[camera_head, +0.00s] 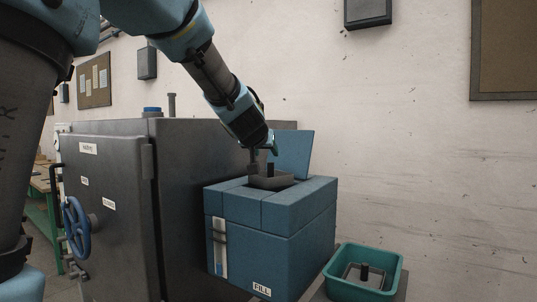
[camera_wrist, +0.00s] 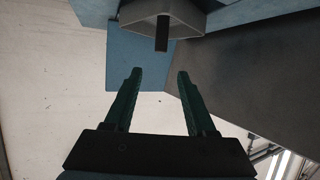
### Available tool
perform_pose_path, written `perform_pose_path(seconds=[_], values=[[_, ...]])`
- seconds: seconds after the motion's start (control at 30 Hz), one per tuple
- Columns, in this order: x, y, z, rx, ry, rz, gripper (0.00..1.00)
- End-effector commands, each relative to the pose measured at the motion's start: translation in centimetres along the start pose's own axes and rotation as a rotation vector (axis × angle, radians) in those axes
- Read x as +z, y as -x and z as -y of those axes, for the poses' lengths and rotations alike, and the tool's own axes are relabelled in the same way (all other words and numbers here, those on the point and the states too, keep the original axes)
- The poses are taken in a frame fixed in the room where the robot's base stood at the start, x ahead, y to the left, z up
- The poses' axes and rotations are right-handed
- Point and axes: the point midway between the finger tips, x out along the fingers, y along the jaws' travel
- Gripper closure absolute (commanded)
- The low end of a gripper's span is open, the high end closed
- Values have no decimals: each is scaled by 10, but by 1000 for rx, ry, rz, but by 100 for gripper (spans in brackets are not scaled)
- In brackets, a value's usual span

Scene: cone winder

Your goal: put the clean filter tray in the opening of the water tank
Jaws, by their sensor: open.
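The blue water tank (camera_head: 262,232) stands in the middle of the head view, its lid (camera_head: 292,153) raised at the back. A grey filter tray (camera_head: 273,182) is at its top opening, its rim showing above the tank top; I cannot tell how deep it sits. The tray also shows in the wrist view (camera_wrist: 190,20), with a dark upright handle (camera_wrist: 162,34). My gripper (camera_wrist: 158,74) is open and empty, with the handle ahead of its fingertips and apart from them. A second grey tray with a dark handle (camera_head: 364,272) lies in a green tub. Which tray is clean, I cannot tell.
The green tub (camera_head: 397,287) stands at the tank's lower right. A big dark cabinet (camera_head: 185,205) with a blue handwheel (camera_head: 77,227) stands left of and behind the tank. The air right of the tank is free.

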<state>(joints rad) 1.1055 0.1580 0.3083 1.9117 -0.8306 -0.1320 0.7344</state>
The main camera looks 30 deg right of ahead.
Motion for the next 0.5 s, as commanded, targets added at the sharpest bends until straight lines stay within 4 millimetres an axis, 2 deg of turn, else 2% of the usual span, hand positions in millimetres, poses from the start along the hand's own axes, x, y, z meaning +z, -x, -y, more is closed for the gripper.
perform_pose_path(seconds=[0.03,0.2,0.5], values=[[-3,10,-1,2,1,0,44],[-1,26,0,1,1,1,44],[5,28,5,-4,3,11,44]])
